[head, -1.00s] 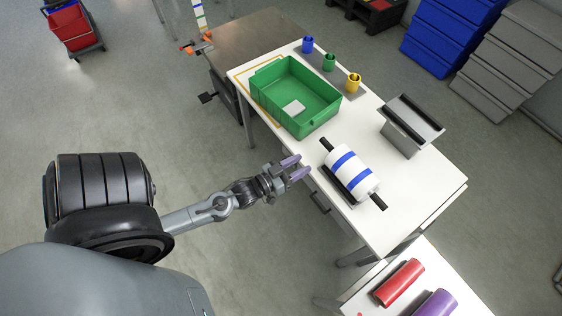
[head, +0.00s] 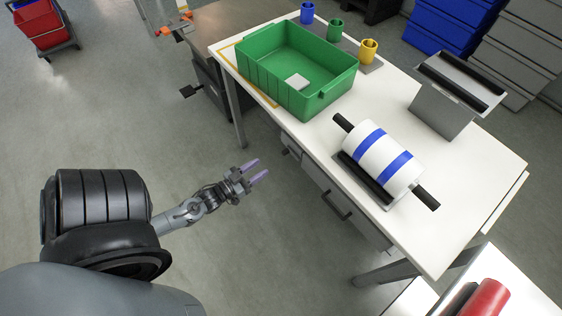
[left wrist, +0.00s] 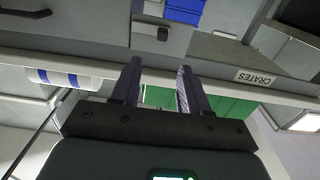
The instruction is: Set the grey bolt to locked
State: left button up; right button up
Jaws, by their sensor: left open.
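I cannot make out a grey bolt for certain in either view. My left gripper (head: 258,169) is open and empty, with two purple-grey fingers, over the floor on the near side of the white table. Its fingers also show in the left wrist view (left wrist: 160,70), spread apart with nothing between them. A grey cabinet front with a small dark fitting (left wrist: 163,33) appears beyond the fingertips there; I cannot tell whether it is a bolt. My right gripper is not in view.
The white table (head: 300,135) holds a green crate (head: 330,84), a white roll with blue bands (head: 376,150) and a grey stand (head: 437,110). A drawer handle (head: 337,206) sticks out at its near side. A dark cabinet handle (head: 190,91) projects farther left. Floor around my gripper is clear.

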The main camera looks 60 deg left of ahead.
aim_at(283, 153)
pick_arm(q)
jog(key=w+b, duration=0.1)
jog(key=w, duration=0.2)
jog(key=w+a+b, duration=0.1)
jog(key=w, duration=0.2)
jog(key=w+b, duration=0.1)
jog(key=w, duration=0.2)
jog(key=shift+a+f, duration=0.35)
jog(key=shift+w+a+r, duration=0.1)
jog(key=shift+w, duration=0.75)
jog(key=shift+c, duration=0.4)
jog(key=c, duration=0.7)
grip_shut()
